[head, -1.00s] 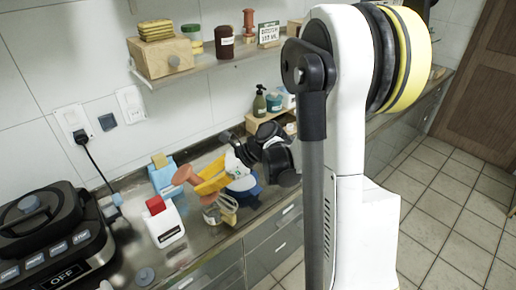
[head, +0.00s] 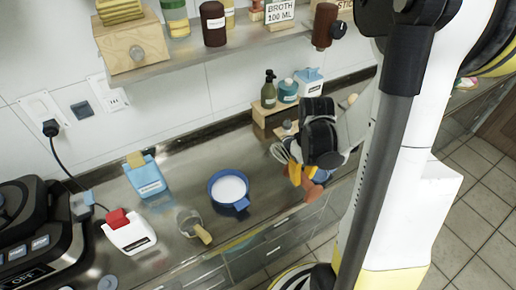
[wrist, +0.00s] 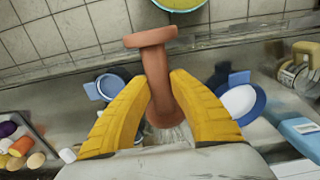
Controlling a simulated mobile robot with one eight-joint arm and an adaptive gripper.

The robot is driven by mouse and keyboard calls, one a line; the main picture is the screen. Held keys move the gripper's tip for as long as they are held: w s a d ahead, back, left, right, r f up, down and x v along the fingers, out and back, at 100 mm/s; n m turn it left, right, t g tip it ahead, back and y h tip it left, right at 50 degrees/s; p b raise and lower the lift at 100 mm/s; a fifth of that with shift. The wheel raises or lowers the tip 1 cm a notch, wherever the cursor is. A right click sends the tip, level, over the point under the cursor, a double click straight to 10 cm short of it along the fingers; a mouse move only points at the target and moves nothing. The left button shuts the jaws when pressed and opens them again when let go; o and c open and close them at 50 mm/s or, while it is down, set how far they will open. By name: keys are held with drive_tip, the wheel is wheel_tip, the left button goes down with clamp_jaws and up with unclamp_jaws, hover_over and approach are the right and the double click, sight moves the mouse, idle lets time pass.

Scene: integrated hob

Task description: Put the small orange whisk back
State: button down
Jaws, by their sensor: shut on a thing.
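The small orange whisk (wrist: 158,80) is between the two yellow fingers of my gripper (wrist: 162,98) in the wrist view. Its wide, flat handle end points away, and a few pale wires show below the fingers. In the head view my gripper (head: 297,174) is over the counter at right, with the whisk's wires (head: 281,153) to its left and its orange handle (head: 312,190) low at right. My gripper is shut on it. The black wrist hides part of the whisk.
A blue bowl with white contents (head: 213,195) stands on the counter (head: 195,165) left of my gripper. A yellow-handled clear cup (head: 187,226), a blue box (head: 146,180) and a red-topped white dispenser (head: 128,240) stand further left. A low wooden stand (head: 262,115) with bottles is behind.

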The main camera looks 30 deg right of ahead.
drive_tip(key=shift+d, duration=0.15)
drive_tip(key=shift+s, duration=0.1)
drive_tip(key=w+a+f+b, duration=0.1)
drive_tip(key=w+f, duration=0.1)
drive_tip(key=w, duration=0.1)
drive_tip(key=w+a+f+b, duration=0.1)
drive_tip(key=w+f+b, duration=0.1)
drive_tip(key=w+f, duration=0.1)
drive_tip(key=w+a+f+b, duration=0.1)
drive_tip(key=w+f, duration=0.1)
drive_tip(key=w, duration=0.3)
drive_tip(key=shift+w+a+f, duration=0.2)
drive_tip(key=shift+a, duration=0.1)
wheel_tip(320, 180, down, 2)
drive_tip(key=shift+f+b, duration=0.25)
drive_tip(key=shift+b, duration=0.65)
drive_tip(key=shift+s+f, duration=0.1)
drive_tip(key=shift+f, duration=0.25)
drive_tip(key=c, duration=1.3)
unclamp_jaws()
